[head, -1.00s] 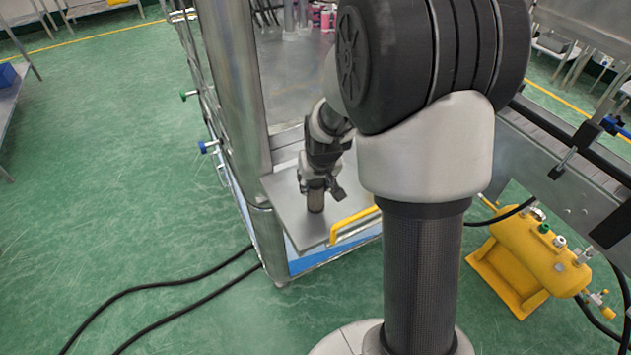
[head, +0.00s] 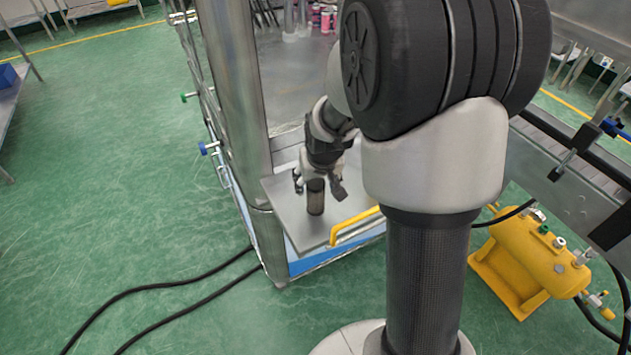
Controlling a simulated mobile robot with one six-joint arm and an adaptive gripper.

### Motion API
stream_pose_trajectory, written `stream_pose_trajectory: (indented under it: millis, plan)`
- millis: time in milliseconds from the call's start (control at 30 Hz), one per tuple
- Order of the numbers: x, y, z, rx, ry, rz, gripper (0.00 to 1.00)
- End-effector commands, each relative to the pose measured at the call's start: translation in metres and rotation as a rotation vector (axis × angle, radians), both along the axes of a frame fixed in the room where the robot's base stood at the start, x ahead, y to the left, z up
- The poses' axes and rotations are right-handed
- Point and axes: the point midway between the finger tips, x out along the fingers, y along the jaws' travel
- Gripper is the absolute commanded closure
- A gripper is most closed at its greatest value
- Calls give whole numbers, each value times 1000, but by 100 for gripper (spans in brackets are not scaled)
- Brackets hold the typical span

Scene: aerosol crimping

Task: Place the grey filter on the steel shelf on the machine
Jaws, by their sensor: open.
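The grey filter (head: 316,198) is a small dark grey cylinder. It stands upright on the steel shelf (head: 290,222), a flat plate sticking out from the front of the machine (head: 237,95). My gripper (head: 318,186) is just above the filter, pointing down, with its fingers spread to either side of the filter's top. It is open and does not appear to grip the filter. Whether a finger still touches the filter's top cannot be told from this view.
A yellow handle (head: 354,225) runs along the shelf's right front edge. A yellow tank (head: 530,252) stands on the floor at the right. Black hoses (head: 170,290) cross the green floor at the left. Pink cans (head: 325,18) stand inside the machine.

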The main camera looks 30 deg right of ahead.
Motion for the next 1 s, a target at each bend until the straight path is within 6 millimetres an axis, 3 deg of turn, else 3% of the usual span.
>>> stream_pose_trajectory:
  millis: [100, 300, 667, 833, 1000]
  plan:
    - [-9, 2, 30, -1, -5, 0, 41]
    - [-26, 6, 68, -1, -3, 0, 41]
    - [-46, 15, 106, -1, -4, 11, 41]
    - [-87, 46, 148, -3, -16, 64, 41]
    - [-157, 82, 183, -3, -19, 137, 41]
